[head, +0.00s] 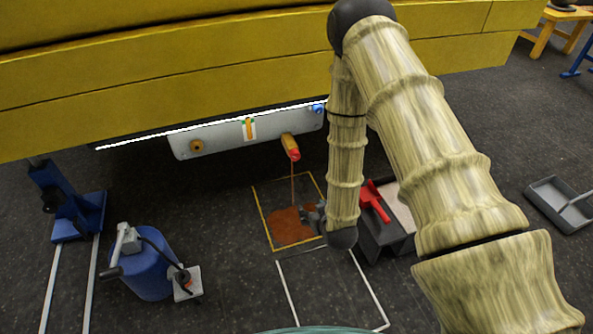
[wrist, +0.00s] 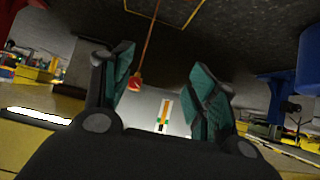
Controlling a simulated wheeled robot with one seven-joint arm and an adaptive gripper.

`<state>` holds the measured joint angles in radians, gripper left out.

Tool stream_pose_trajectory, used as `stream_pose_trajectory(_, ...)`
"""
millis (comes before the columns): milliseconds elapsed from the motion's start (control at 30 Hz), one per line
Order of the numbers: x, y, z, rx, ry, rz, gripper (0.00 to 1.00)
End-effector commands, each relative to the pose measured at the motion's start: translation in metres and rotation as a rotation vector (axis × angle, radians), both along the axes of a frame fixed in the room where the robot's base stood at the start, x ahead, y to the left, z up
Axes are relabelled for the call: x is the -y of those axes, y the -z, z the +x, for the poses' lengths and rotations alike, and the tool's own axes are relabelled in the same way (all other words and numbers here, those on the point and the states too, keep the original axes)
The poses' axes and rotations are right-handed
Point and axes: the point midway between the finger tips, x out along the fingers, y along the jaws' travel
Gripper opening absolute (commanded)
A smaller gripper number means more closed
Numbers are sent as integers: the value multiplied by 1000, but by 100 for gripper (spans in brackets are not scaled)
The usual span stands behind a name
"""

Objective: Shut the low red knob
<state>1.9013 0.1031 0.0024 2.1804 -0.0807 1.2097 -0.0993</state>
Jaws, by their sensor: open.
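The red knob (head: 294,154) sits at the lower end of an orange tap (head: 288,141) under a pale grey panel (head: 222,135). A thin reddish-brown stream (head: 293,185) falls from it to a puddle (head: 291,228) on the floor. My gripper (head: 313,214) is low, below and slightly right of the knob, partly covered by my arm in the head view. In the wrist view, my gripper (wrist: 162,68) is open, its teal-padded fingers apart with nothing held. The red knob (wrist: 135,82) shows beyond the fingers, nearer the left one; it appears apart from them.
The panel hangs below a big yellow boom (head: 180,70). It also bears an orange lever (head: 249,129), a brass fitting (head: 196,146) and a blue fitting (head: 318,108). A blue canister (head: 150,265) stands left; a dark bin (head: 378,237) with a red-handled tool stands right of my gripper.

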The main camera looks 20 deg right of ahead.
Motion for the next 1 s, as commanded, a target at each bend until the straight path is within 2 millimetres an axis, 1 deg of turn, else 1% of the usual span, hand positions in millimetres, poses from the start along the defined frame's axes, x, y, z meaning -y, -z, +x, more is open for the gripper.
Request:
stream_pose_trajectory(33,1,16,13,39,-2,-3,58)
stream_pose_trajectory(100,3,19,29,91,-3,-7,58)
stream_pose_trajectory(400,12,28,92,316,-7,-28,58)
stream_pose_trajectory(600,18,29,128,465,-9,-43,58)
stream_pose_trajectory(800,23,24,152,580,-8,-56,58)
stream_pose_trajectory(1000,26,18,162,633,-6,-64,58)
